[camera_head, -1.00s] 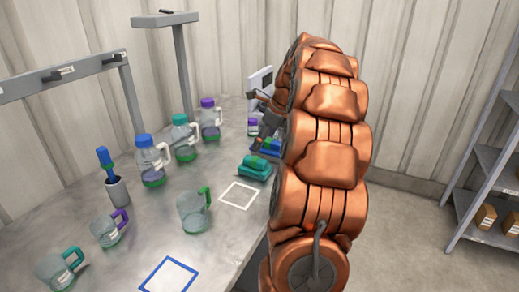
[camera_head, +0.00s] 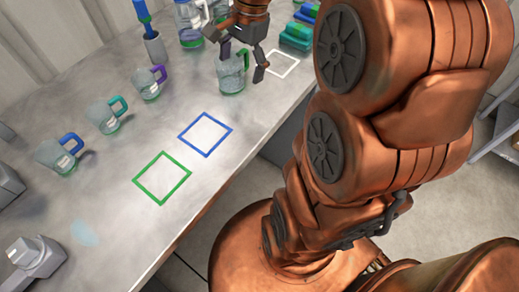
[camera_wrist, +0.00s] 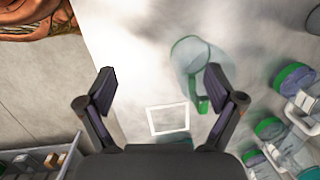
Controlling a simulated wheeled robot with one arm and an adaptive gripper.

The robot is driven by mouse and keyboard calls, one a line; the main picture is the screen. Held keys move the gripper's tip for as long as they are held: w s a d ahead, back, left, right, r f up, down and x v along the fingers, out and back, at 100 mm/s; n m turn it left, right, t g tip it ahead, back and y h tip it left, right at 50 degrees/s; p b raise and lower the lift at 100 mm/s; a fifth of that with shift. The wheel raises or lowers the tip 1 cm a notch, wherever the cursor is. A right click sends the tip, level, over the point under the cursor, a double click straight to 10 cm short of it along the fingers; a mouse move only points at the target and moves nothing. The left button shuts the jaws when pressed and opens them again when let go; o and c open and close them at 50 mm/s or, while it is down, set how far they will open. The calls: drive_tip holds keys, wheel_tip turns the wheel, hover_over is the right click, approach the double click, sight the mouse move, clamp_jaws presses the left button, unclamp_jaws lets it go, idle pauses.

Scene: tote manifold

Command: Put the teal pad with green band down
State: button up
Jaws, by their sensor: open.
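The teal pad with green band (camera_head: 295,38) rests on the table near the top right of the head view, just beyond the white square outline (camera_head: 282,63). My arm partly hides that area. In the wrist view a sliver of teal (camera_wrist: 175,142) shows at the gripper's base, beyond the white outline (camera_wrist: 168,119). My gripper (camera_head: 246,62) is open and empty above the table, over the clear mug with green handle (camera_head: 232,75). In the wrist view my gripper (camera_wrist: 160,85) has its fingers wide apart, with the mug (camera_wrist: 190,60) behind the right finger.
Blue (camera_head: 205,134) and green (camera_head: 162,178) square outlines lie empty on the table. Mugs with purple (camera_head: 148,84), teal (camera_head: 105,115) and blue (camera_head: 60,154) handles stand along the left. A cup with a blue-handled tool (camera_head: 154,47) and several jugs stand behind.

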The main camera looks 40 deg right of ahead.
drive_tip(key=s+a+f+n, duration=0.1)
drive_tip(key=s+a+n, duration=0.1)
drive_tip(key=s, duration=0.1)
drive_tip(key=s+a+n+g, duration=0.1)
drive_tip(key=s+a+n, duration=0.1)
drive_tip(key=s+n, duration=0.1)
drive_tip(key=s+a+f+n, duration=0.1)
drive_tip(key=s+a+n, duration=0.1)
drive_tip(key=s+a, duration=0.1)
drive_tip(key=shift+a+f+h, duration=0.1)
drive_tip(key=shift+f+h, duration=0.2)
drive_tip(key=shift+h, duration=0.1)
drive_tip(key=s+a+f+n+g+h, duration=0.1)
drive_tip(key=s+f+n, duration=0.3)
drive_tip(key=s+n, duration=0.4)
drive_tip(key=s+a, duration=0.1)
drive_tip(key=s, duration=0.1)
drive_tip(key=shift+s+a+n+g, duration=0.3)
drive_tip(key=shift+s, duration=0.05)
drive_tip(key=shift+r, duration=0.1)
wheel_tip(320, 180, up, 8)
drive_tip(key=p, duration=0.8)
drive_tip(key=shift+c, duration=0.4)
